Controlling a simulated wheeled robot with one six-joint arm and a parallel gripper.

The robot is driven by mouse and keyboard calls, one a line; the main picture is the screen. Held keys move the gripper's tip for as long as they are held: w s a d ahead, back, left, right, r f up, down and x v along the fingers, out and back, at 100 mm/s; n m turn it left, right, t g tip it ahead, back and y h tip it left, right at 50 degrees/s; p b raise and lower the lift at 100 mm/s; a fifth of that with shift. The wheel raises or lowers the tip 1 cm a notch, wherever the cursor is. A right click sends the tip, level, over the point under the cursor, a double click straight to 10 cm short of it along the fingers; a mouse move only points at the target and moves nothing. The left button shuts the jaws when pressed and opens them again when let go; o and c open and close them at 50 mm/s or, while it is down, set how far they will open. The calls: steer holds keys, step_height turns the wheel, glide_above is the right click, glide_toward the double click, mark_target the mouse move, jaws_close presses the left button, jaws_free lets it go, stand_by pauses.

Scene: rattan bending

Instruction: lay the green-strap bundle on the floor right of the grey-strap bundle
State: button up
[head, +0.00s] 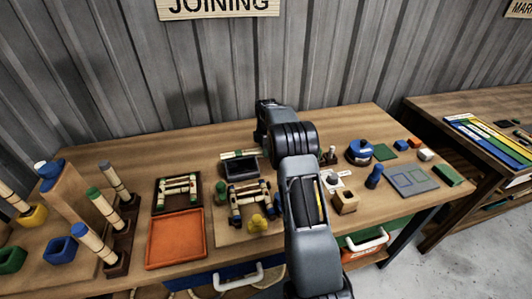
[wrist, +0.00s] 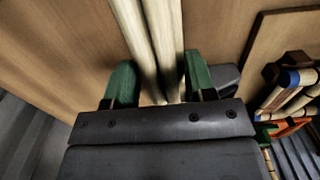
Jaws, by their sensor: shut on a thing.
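My gripper (wrist: 156,84) is shut on a bundle of pale rattan rods (wrist: 165,35), which runs away from the jaws between two green fingers in the wrist view. No strap on the rods can be made out clearly. In the head view, pale rods (head: 239,154) with a dark green part show left of my wrist, over the back of the bench. My arm hides the jaws there. I cannot pick out a grey-strap bundle in either view. Bare grey floor (head: 380,275) shows at the lower right of the head view.
The wooden bench (head: 330,125) carries an orange tray (head: 175,239), rod frames, and blocks with upright rods at the left. A blue pot (head: 360,152) and small blocks stand at the right. Another table (head: 480,165) is farther right; a corrugated wall is behind.

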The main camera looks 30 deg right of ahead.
steer(key=shift+f, duration=1.3)
steer(key=o, duration=1)
steer(key=shift+f, duration=0.1)
